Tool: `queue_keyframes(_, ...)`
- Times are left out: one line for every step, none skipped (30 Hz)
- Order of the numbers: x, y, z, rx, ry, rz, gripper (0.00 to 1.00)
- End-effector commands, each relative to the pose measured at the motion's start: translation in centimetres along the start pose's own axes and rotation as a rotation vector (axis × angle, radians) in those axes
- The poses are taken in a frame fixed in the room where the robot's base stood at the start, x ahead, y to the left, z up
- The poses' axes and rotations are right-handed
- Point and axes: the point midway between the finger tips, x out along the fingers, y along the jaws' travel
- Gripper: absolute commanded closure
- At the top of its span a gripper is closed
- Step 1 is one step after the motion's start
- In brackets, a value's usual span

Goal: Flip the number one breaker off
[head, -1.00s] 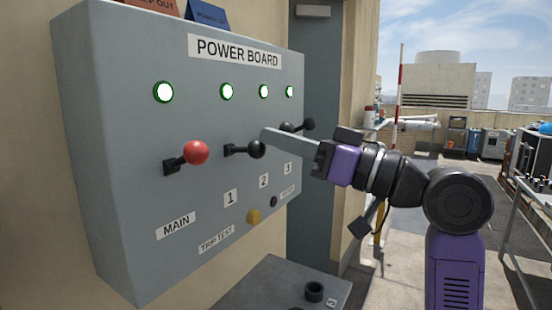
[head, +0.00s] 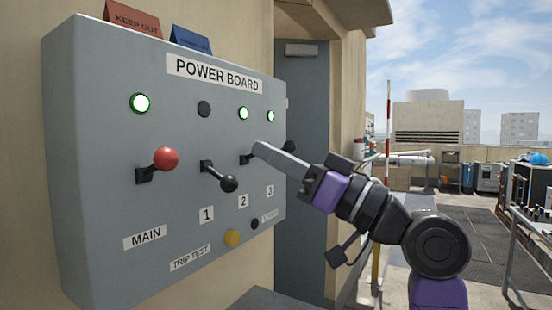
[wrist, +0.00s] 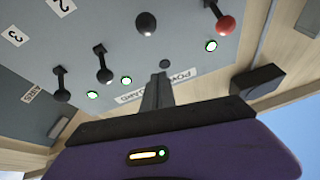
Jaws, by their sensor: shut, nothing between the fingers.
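The grey power board (head: 100,190) hangs on the wall. The number one breaker lever (head: 228,183) has a black knob and tilts down, above the label "1" (head: 206,215). The lamp above it (head: 204,109) is dark. In the wrist view its black knob (wrist: 146,24) and dark lamp (wrist: 165,64) show upside down. My gripper (head: 258,149) is shut and empty, up and right of the number one knob and apart from it. In the head view it partly covers the number two lever (head: 246,159). In the wrist view its tip (wrist: 158,78) appears clear of the levers.
The red MAIN lever (head: 166,158) is up and its lamp (head: 140,103) is green. Lamps two (head: 243,113) and three (head: 270,116) are green. The number three knob (head: 290,147) is near my fingers. A yellow trip test button (head: 232,238) sits below. Open rooftop lies to the right.

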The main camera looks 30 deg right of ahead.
Motion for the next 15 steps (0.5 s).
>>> queue_keyframes(0.4, -0.1, -0.3, 0.001, 0.0, -0.002, 1.0)
queue_keyframes(0.5, -0.1, -0.4, 0.001, 0.0, -0.001, 1.0)
queue_keyframes(-0.4, 0.0, 0.2, 0.001, 0.0, 0.001, 1.0)
queue_keyframes(-0.8, 0.1, 0.3, 0.002, 0.0, 0.0, 1.0)
queue_keyframes(-1.1, 0.1, 0.4, 0.001, 0.0, 0.001, 1.0)
queue_keyframes(-1.5, 0.1, 0.6, 0.001, 0.0, 0.001, 1.0)
queue_keyframes(-1.9, 0.1, 0.7, 0.001, 0.0, 0.001, 1.0)
queue_keyframes(-2.2, 0.1, 0.8, 0.001, 0.001, 0.001, 1.0)
queue_keyframes(-2.8, 0.2, 1.0, 0.001, 0.001, 0.001, 1.0)
queue_keyframes(-3.2, 0.2, 1.1, 0.001, 0.001, 0.001, 1.0)
queue_keyframes(-3.5, 0.3, 1.3, 0.001, 0.001, 0.002, 1.0)
queue_keyframes(-4.2, 0.3, 1.5, 0.001, 0.0, 0.002, 1.0)
queue_keyframes(-4.6, 0.3, 1.7, 0.0, 0.0, 0.002, 1.0)
queue_keyframes(-5.0, 0.3, 1.8, 0.0, 0.0, 0.002, 1.0)
queue_keyframes(-5.7, 0.4, 2.0, 0.001, 0.001, 0.002, 1.0)
